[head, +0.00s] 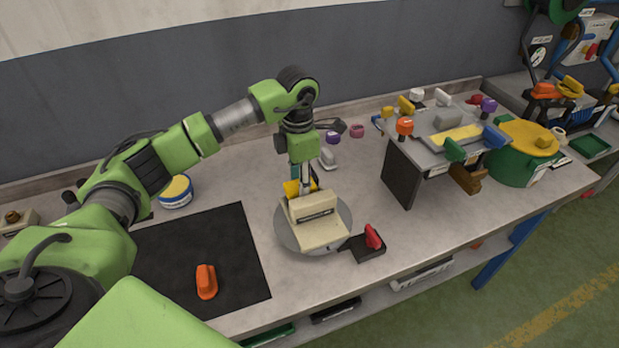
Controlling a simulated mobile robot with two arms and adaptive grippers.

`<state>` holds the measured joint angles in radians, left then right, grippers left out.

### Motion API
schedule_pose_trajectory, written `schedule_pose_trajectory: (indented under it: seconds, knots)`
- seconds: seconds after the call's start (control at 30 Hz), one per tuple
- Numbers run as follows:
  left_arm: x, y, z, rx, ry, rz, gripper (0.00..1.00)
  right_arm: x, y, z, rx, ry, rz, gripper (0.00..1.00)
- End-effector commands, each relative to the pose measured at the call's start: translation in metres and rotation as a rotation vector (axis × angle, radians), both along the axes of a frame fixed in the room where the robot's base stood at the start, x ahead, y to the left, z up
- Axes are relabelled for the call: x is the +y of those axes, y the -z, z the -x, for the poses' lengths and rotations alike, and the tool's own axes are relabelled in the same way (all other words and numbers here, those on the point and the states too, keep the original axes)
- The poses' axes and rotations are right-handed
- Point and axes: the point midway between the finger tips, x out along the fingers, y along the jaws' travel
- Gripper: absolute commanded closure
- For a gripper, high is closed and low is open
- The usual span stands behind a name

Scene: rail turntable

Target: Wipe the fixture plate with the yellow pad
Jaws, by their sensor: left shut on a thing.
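My left gripper (302,182) points down over the back of the turntable. It is shut on the yellow pad (291,188), which shows only partly behind and beside the fingers. The cream fixture plate (322,232) sits on the round grey turntable (288,238), just in front of the pad. It has a raised block with a dark slot. The pad is at the plate's back left edge; I cannot tell whether it touches the plate. My right gripper is not in view.
A black block with a red handle (372,237) stands at the turntable's right. An orange piece (206,282) lies on a black mat (236,262). A tub with a yellow lid (176,191) stands at left. A cluttered grey stand (402,178) is at right, with bare bench before it.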

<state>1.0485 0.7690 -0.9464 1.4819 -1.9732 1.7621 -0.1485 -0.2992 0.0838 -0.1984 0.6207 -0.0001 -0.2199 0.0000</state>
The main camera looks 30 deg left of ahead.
Motion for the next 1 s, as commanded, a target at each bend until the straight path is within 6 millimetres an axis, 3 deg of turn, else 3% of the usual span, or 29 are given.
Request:
schedule_pose_trajectory:
  seconds: [0.03, 0.6, 1.0]
  knots:
    - [-0.001, 0.004, 0.008, 0.020, 0.011, 0.002, 0.83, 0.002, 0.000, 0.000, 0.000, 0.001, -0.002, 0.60]
    - [0.022, 0.002, 0.036, 0.022, 0.012, 0.002, 0.83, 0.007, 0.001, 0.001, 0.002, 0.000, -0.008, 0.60]
    - [0.024, 0.001, 0.039, 0.022, 0.012, 0.004, 0.83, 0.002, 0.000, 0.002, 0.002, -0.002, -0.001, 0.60]
